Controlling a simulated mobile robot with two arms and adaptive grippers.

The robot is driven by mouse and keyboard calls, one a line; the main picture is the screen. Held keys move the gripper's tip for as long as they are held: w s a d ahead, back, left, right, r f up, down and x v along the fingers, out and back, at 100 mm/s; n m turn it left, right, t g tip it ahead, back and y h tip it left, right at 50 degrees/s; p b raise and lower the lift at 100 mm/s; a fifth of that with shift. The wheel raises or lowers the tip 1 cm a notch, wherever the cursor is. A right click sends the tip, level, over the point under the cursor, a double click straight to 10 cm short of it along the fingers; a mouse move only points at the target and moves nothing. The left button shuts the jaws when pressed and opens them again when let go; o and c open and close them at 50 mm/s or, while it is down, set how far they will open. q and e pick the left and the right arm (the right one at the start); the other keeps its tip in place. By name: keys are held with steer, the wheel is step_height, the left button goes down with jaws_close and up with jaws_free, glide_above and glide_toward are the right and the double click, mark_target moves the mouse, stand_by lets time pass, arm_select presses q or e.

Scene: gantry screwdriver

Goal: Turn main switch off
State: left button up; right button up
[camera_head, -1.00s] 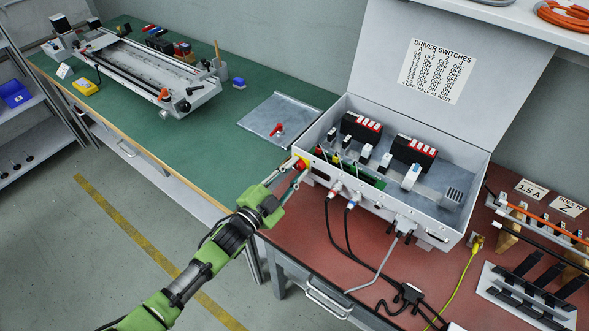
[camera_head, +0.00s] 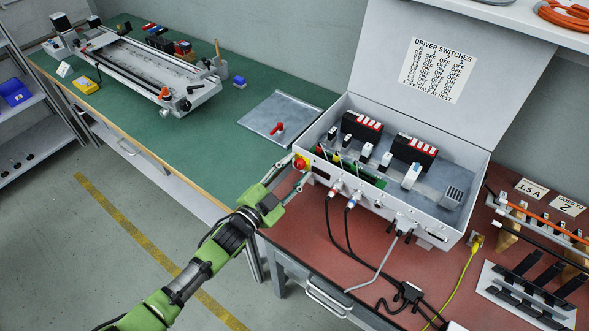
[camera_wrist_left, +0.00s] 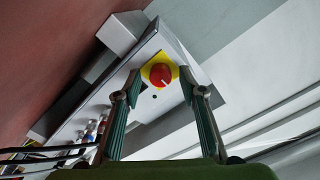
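The main switch is a round red knob on a yellow plate (camera_head: 301,163) at the left end of the grey control box's front panel (camera_head: 385,205). In the left wrist view the red knob (camera_wrist_left: 160,75) has a thin pale mark on its face. My left gripper (camera_head: 295,174) is open just in front of the switch. In the left wrist view its two fingers stand apart, one on each side of the knob, with nothing between them gripped. Whether the fingertips reach past the knob's face I cannot tell. My right gripper is not in view.
The box's lid (camera_head: 450,75) stands open with a driver switches label. Cables (camera_head: 340,235) hang from the front panel to the red bench top. A metal plate with a red handle (camera_head: 279,116) lies on the green mat to the left. Floor is free in front.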

arm_select(q)
steer(key=v, duration=1.2)
stand_by(0.5)
